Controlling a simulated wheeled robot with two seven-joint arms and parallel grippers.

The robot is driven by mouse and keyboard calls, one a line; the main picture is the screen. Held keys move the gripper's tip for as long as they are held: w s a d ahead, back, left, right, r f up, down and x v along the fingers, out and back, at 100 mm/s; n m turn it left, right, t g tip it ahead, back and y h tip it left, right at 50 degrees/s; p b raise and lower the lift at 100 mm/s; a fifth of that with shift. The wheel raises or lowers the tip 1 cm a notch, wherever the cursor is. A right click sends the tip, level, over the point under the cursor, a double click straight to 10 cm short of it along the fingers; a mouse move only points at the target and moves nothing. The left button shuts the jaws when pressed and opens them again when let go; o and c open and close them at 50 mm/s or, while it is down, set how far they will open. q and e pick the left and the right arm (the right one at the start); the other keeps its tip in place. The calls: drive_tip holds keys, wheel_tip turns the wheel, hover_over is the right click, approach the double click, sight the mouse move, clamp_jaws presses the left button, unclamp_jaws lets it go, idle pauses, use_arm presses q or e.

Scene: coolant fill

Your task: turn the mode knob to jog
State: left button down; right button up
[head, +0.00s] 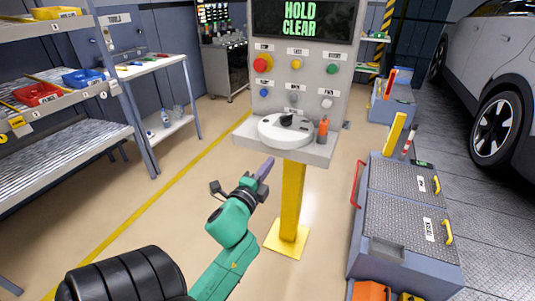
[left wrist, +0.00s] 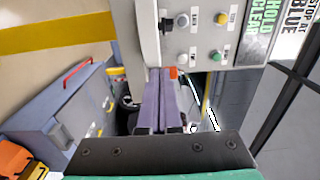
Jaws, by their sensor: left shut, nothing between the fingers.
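The mode knob (head: 286,119) is a black knob on a round white dial (head: 270,134), on the shelf of the grey control panel (head: 301,84). Which mark it points to is too small to read. My left gripper (head: 267,165) is below and slightly left of the dial in the head view, apart from the knob. Its purple fingers (left wrist: 160,98) are together and empty in the left wrist view. The panel's screen (head: 301,18) reads HOLD CLEAR. My right gripper does not show.
A small orange item (head: 323,129) stands on the shelf right of the dial. A yellow post (head: 291,205) carries the panel. A grey-blue cabinet (head: 400,225) with a red handle stands at right. Shelving (head: 60,105) is at left. The floor left of the post is clear.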

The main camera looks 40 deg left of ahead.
use_arm(q)
drive_tip(key=w+a+p, duration=0.1)
drive_tip(key=w+a, duration=0.1)
drive_tip(key=w, duration=0.1)
drive_tip(key=w+a+p, duration=0.1)
drive_tip(key=w+a, duration=0.2)
drive_tip(key=w+a+p, duration=0.1)
drive_tip(key=w+a, duration=0.1)
drive_tip(key=w, duration=0.1)
drive_tip(key=shift+w+a+f, duration=0.15)
drive_tip(key=shift+w+a, duration=0.2)
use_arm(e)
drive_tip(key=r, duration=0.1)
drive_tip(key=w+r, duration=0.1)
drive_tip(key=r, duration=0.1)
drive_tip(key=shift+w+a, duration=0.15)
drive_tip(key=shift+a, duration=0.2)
use_arm(q)
drive_tip(key=a, duration=0.3)
drive_tip(key=shift+s, duration=0.2)
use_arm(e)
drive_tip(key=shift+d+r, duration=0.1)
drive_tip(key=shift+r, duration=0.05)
use_arm(q)
drive_tip(key=shift+d, duration=0.15)
